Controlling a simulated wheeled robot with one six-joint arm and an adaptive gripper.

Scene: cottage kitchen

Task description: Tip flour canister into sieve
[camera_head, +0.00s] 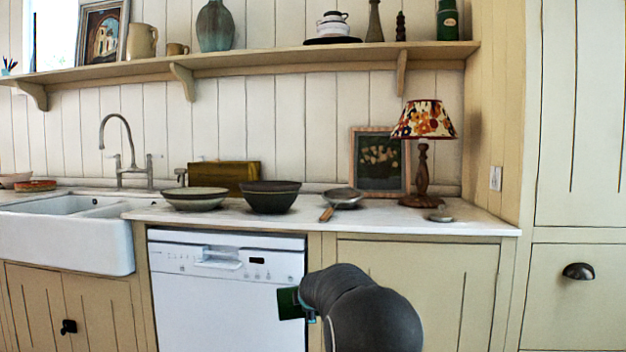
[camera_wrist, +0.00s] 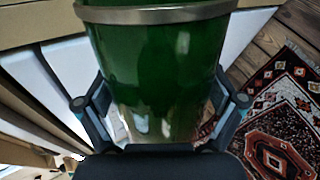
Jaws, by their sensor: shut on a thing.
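My gripper (camera_wrist: 160,104) is shut on the green flour canister (camera_wrist: 158,60), with one finger on each side of it. The canister has a metal band near the top of the wrist view; its mouth and contents are not visible. In the head view, part of the green canister (camera_head: 289,303) shows at the end of my arm, in front of the dishwasher and below the counter top in the picture. The sieve (camera_head: 344,197), a round pan shape with a wooden handle, lies on the counter right of the dark bowls, apart from the canister.
Dark bowls (camera_head: 271,196) stand left of the sieve on the white counter (camera_head: 300,218). A lamp (camera_head: 423,150), a framed picture (camera_head: 379,162) and a small round object (camera_head: 439,217) are to its right. A shelf (camera_head: 250,57) with jars runs above. A patterned rug (camera_wrist: 285,125) lies on the floor.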

